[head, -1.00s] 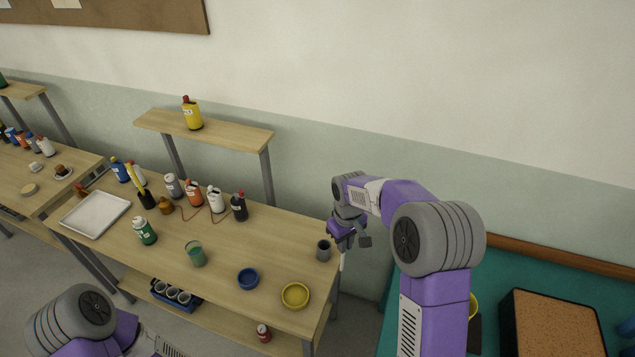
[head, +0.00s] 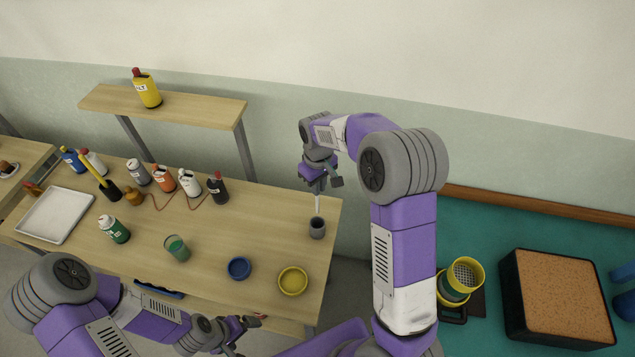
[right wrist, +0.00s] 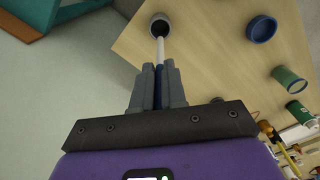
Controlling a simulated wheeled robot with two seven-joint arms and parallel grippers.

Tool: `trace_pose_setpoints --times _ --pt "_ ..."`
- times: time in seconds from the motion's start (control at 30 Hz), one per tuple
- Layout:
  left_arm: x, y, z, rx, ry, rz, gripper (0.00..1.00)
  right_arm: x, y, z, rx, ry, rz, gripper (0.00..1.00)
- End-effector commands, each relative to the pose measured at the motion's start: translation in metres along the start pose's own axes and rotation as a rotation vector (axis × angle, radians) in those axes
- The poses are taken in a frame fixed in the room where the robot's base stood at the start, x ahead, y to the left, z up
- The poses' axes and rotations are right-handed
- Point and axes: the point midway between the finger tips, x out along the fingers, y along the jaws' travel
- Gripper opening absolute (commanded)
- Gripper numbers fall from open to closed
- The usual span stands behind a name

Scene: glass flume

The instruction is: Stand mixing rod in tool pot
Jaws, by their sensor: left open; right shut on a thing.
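The mixing rod (head: 317,203) is thin and white, with a blue part between the fingers in the right wrist view (right wrist: 160,60). In the right wrist view the rod's far end meets the dark mouth of the pot (right wrist: 159,20); I cannot tell whether the tip is inside. My left gripper (head: 240,334) is open and empty, low in front of the table.
The wooden table (head: 215,230) also bears a yellow bowl (head: 293,281), a blue bowl (head: 238,268), a green cup (head: 177,248), a white tray (head: 55,214) and several bottles along the back. A raised shelf (head: 190,107) stands behind. The table around the pot is clear.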

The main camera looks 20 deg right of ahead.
Motion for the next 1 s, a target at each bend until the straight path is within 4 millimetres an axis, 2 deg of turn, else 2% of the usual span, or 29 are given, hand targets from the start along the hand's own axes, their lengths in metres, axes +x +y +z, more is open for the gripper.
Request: trace_pose_setpoints --times 0.1,1.0 --pt "0.012 -0.005 -0.001 0.000 0.000 0.000 0.93 0.016 0.000 0.000 0.000 -0.001 0.000 0.00" --pt "0.077 -0.029 -0.004 0.000 0.000 0.000 0.93 0.106 0.000 0.000 -0.001 -0.001 0.000 0.00"
